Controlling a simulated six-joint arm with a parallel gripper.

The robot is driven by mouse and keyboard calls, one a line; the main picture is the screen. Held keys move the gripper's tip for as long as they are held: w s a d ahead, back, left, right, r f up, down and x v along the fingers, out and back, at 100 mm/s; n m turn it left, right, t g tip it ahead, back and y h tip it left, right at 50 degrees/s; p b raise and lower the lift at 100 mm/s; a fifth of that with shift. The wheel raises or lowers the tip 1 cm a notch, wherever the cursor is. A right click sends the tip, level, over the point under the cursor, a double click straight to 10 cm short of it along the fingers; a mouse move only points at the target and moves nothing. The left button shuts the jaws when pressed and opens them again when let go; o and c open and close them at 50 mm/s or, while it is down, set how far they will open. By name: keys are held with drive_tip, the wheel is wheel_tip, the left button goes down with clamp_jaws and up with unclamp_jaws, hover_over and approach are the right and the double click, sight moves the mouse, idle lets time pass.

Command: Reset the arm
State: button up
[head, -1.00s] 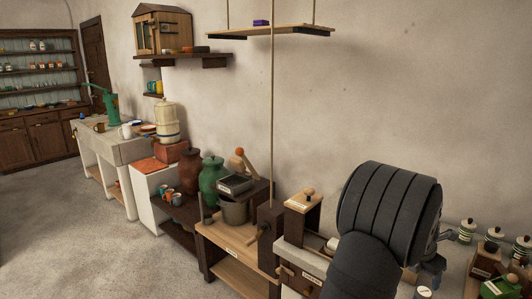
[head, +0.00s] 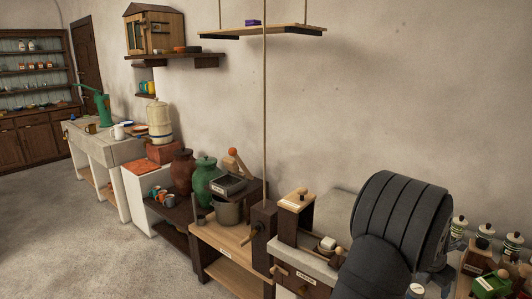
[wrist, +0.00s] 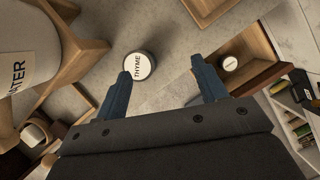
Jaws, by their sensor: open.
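My gripper (wrist: 160,80) shows in the wrist view with its two blue-grey fingers spread apart and nothing between them. Past the left fingertip a round lid labelled THYME (wrist: 139,65) sits on the grey surface below. I cannot tell its height from the fingers. In the head view my dark ribbed arm stands at the lower right and hides most of the gripper, with only small blue-grey parts showing beside it.
A wooden-framed container marked WATER (wrist: 20,65) is close at the left of the wrist view. A wooden tray (wrist: 268,60) lies at right. Striped canisters (head: 484,236) stand right of my arm. A hanging shelf (head: 262,32) is above; the wall beside it is bare.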

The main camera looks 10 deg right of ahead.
drive_tip(key=s+d+r, duration=0.1)
drive_tip(key=s+r, duration=0.4)
drive_tip(key=s, duration=0.3)
drive_tip(key=s+d+f+m+g, duration=0.2)
drive_tip(key=s+f+m, duration=0.3)
drive_tip(key=s+f, duration=0.15)
drive_tip(key=s+d+f+m+g, duration=0.2)
drive_tip(key=s+d+f+m, duration=0.15)
drive_tip(key=s+f, duration=0.3)
wheel_tip(320, 180, down, 9)
drive_tip(key=a+m, duration=0.1)
drive_tip(key=shift+f, duration=0.15)
